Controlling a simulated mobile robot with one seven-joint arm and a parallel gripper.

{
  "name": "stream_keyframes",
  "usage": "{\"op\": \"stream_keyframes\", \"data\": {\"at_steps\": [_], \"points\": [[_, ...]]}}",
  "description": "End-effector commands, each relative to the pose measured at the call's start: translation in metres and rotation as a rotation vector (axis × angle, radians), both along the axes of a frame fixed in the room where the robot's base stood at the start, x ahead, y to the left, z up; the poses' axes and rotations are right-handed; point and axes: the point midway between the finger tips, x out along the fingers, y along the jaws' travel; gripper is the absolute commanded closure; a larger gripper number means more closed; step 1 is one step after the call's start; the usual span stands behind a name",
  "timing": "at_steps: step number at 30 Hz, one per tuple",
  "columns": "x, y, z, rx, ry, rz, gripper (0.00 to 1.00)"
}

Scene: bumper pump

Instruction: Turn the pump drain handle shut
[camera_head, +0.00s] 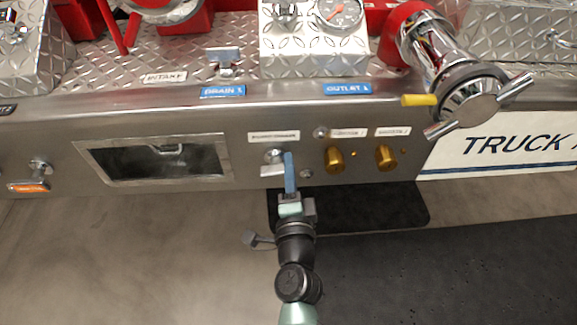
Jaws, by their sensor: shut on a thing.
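The drain handle (290,173) is a blue lever on the metal front panel, below a small white label too small to read for certain. It points downward, close to upright in the picture, beside a silver valve fitting (273,158). My gripper (290,199) reaches up from below and is shut on the handle's lower end. The fingers hide that end, and the exact contact is too small to see.
Two brass knobs (384,156) stick out right of the handle. A recessed opening (155,160) lies to the left. A large chrome outlet (470,95) with a yellow-tipped lever juts out at upper right. Dark mats (450,275) lie on the floor below.

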Motion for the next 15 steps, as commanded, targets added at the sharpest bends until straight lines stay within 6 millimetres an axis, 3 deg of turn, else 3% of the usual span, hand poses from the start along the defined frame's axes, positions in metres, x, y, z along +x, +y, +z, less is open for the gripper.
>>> {"op": "stream_keyframes", "data": {"at_steps": [15], "points": [[-0.0004,-0.0002,-0.0061,0.179,0.002,0.000,1.00]]}}
